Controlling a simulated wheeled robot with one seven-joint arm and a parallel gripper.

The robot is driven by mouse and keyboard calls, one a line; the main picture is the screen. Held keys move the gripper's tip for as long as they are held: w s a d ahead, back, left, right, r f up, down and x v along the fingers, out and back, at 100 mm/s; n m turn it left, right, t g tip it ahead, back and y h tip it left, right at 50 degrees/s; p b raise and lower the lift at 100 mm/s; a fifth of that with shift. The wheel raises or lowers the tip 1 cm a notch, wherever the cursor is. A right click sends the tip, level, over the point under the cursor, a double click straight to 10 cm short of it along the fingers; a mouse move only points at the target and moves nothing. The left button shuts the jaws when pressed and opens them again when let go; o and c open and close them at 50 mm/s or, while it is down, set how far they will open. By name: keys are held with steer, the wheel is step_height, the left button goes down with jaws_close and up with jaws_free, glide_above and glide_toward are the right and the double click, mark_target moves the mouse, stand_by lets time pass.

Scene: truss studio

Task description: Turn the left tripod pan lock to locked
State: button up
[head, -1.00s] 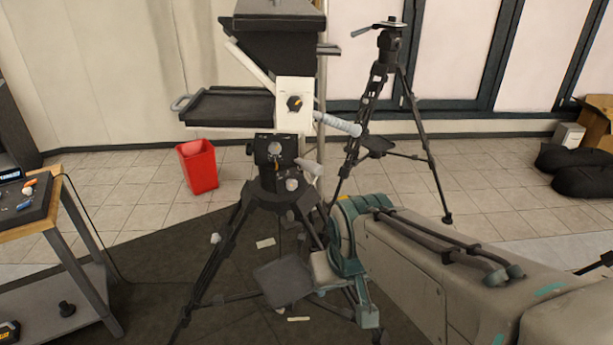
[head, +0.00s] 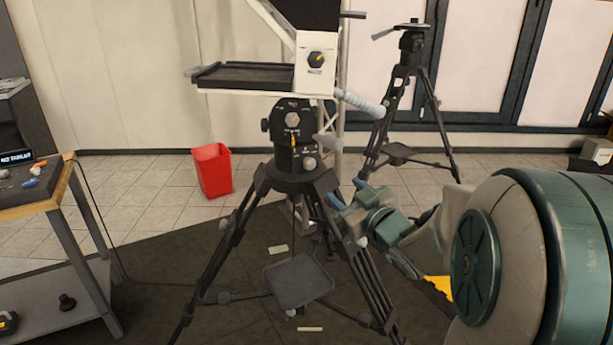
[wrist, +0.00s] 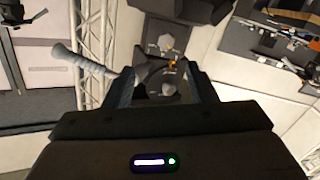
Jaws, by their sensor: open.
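The left tripod (head: 300,180) stands upright in the middle of the head view, with a black head under a camera rig. Its head carries a grey upper knob (head: 292,119), an orange-marked pointer (head: 293,141) and a grey lower knob (head: 309,163). Their labels are too small to read, so I cannot tell which is the pan lock or its setting. My gripper (head: 346,192) is just right of and below the head, apart from the knobs. In the wrist view, my open, empty gripper (wrist: 160,72) faces the head, with the lower knob (wrist: 168,90) between its fingers.
A padded pan handle (head: 361,103) sticks out to the right above my gripper. A second tripod (head: 410,80) stands behind at right. A red bin (head: 212,170) is on the floor. A cart (head: 50,205) with small items stands at left. Tripod legs spread below.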

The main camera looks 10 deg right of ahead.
mark_target(311, 165)
steer(key=shift+n+y, duration=0.3)
steer(key=shift+y, duration=0.2)
steer(key=x, duration=1.3)
steer(key=shift+w+a+r, duration=0.1)
steer(key=shift+w+a, duration=0.25)
steer(key=c, duration=1)
